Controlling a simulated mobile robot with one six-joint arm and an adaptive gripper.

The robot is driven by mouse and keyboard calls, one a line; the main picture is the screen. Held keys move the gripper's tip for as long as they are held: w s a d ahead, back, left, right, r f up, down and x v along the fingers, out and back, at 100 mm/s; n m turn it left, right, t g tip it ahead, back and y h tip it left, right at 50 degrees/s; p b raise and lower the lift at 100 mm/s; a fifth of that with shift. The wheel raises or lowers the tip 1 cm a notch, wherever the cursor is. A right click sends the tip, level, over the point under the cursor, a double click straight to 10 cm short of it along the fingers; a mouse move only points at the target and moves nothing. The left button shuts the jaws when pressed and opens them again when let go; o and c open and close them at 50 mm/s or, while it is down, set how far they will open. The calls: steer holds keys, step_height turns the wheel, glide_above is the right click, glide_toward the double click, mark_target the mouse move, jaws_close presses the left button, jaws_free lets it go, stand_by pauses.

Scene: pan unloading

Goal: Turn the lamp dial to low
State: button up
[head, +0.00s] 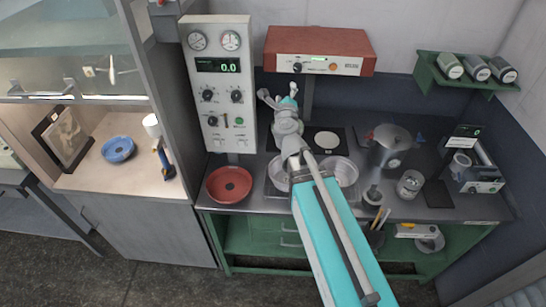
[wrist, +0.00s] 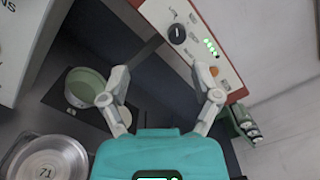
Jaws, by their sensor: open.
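The red lamp housing (head: 320,45) with a pale front panel is at the back of the bench in the head view. Its black dial (head: 297,67) sits at the panel's left; in the wrist view the dial (wrist: 177,33) shows a pale pointer mark, with several lit green lights (wrist: 210,47) beside it. I cannot read the setting labels clearly. My gripper (head: 279,94) is open and empty, below and a little left of the dial in the head view. In the wrist view its spread fingers (wrist: 160,72) point toward the panel, with the dial beyond them, apart from both.
A tall grey control panel (head: 220,130) stands just left of my gripper. A dark post (head: 307,93) supports the lamp. A green shelf with several jars (head: 475,68) is at the right. A pot (head: 392,140), a red plate (head: 229,184) and pans (head: 343,171) occupy the bench.

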steer(key=s+a+f+n+g+y+b, duration=0.2)
steer(key=s+f+n+g+y+b, duration=0.1)
steer(key=f+n, duration=0.7)
steer(key=s+a+f+n+g+y+b, duration=0.2)
steer(key=s+f+n+g+y+b, duration=0.2)
steer(key=f+n, duration=0.5)
steer(key=shift+s+a+f+n+g+y, duration=0.25)
steer(key=shift+s+f+n+g+y, duration=0.1)
steer(key=shift+n+g, duration=0.9)
steer(key=shift+f, duration=0.1)
steer(key=s+d+f+n+g+h+b, duration=0.5)
steer(key=s+d+f+g, duration=0.4)
steer(key=s+d+f, duration=0.3)
steer(key=shift+s+h, duration=0.55)
steer(key=shift+s, duration=0.05)
